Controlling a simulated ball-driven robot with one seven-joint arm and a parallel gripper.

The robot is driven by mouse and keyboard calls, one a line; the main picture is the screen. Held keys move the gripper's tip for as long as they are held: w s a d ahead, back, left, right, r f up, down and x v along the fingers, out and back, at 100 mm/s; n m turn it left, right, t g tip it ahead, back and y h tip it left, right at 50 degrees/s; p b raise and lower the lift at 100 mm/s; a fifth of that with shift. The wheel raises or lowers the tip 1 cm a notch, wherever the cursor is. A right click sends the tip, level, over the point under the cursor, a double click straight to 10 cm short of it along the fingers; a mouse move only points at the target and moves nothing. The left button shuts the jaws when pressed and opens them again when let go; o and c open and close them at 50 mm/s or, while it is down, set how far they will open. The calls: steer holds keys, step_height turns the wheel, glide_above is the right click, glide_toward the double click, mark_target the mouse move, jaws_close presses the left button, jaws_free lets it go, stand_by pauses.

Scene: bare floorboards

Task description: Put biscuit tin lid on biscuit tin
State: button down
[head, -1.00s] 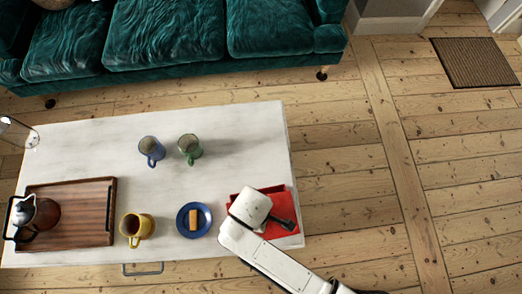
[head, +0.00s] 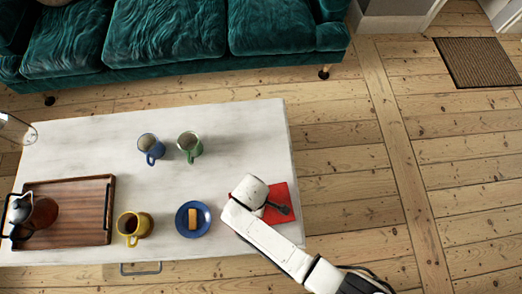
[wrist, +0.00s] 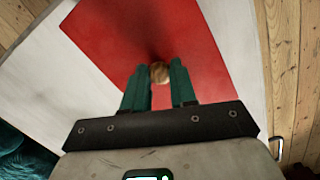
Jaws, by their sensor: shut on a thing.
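The red, flat, square biscuit tin lid (head: 278,196) shows at the right end of the white table, partly hidden by my arm. In the wrist view the lid (wrist: 112,42) fills the upper middle, with a small round wooden knob (wrist: 158,72) on it. My gripper (wrist: 157,80) is shut on that knob, a green finger on each side. In the head view my gripper (head: 280,208) is a dark shape over the red. The biscuit tin cannot be told apart under the lid, and I cannot tell whether the lid rests on it.
To the left on the table (head: 90,150) are a blue plate (head: 205,229) with a biscuit-coloured block, a yellow mug (head: 124,225), and a wooden tray (head: 85,235) with a jug. Blue (head: 148,146) and green (head: 189,145) mugs stand further back. A green sofa (head: 170,40) lies behind.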

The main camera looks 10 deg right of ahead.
steer(key=shift+f, duration=0.1)
steer(key=c, duration=0.9)
jaws_free()
step_height(320, 180, up, 12)
steer(key=a+p, duration=0.1)
steer(key=shift+w+a+p, duration=0.15)
steer(key=shift+w+p, duration=0.1)
steer(key=shift+p, duration=0.15)
steer(key=s+d+r+m, duration=0.2)
steer(key=d+r+m, duration=0.2)
steer(key=d, duration=0.5)
steer(key=s+d+r+m+t, duration=0.1)
steer(key=s+d+r+m, duration=0.2)
steer(key=d, duration=0.5)
steer(key=s+d+r+m+y, duration=0.1)
steer(key=s+d+r+m, duration=0.2)
steer(key=d+r+m, duration=0.2)
steer(key=d+m, duration=0.2)
steer(key=d, duration=0.2)
steer(key=shift+d+r+m, duration=0.2)
steer(key=shift+d+m, duration=0.1)
